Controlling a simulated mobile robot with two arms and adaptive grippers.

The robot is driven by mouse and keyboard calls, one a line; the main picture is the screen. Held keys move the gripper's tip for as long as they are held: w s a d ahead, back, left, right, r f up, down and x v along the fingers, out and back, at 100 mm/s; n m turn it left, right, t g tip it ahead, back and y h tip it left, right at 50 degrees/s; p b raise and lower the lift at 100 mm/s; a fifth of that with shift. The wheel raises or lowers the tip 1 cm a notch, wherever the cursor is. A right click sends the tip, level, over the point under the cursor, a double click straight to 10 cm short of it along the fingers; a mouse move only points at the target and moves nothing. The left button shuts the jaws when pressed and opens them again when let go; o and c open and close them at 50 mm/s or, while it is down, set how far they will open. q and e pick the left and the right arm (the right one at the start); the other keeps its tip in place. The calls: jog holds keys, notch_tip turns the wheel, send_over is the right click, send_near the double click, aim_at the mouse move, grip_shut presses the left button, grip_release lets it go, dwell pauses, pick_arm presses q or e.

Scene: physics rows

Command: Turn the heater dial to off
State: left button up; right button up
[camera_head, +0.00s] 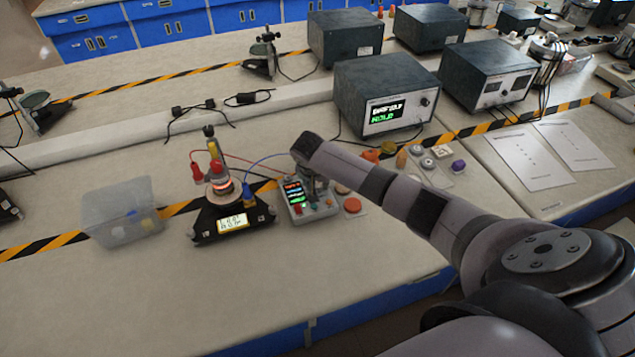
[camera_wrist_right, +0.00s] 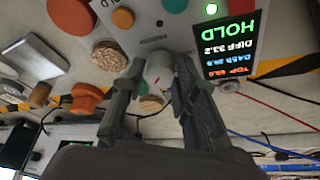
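The heater control box (camera_head: 322,214) stands on the bench in the head view, with a lit display, coloured buttons and a green light. In the right wrist view its display (camera_wrist_right: 231,42) appears upside down and reads HOLD. A pale round dial (camera_wrist_right: 158,66) with a small red mark sits on the panel. My right gripper (camera_wrist_right: 157,80) has one finger on each side of the dial and appears closed on it; exact contact is hard to see. In the head view my right gripper (camera_head: 314,186) is over the box, mostly hidden by my arm. My left gripper is out of view.
Left of the box is a black stand (camera_head: 205,228) with a glowing orange-red ring and wires. A clear bin (camera_head: 112,222) stands further left. Orange discs (camera_head: 352,205) and small parts lie to the right. A grey instrument (camera_head: 365,85) is behind. The front bench is clear.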

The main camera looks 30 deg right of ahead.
grip_shut()
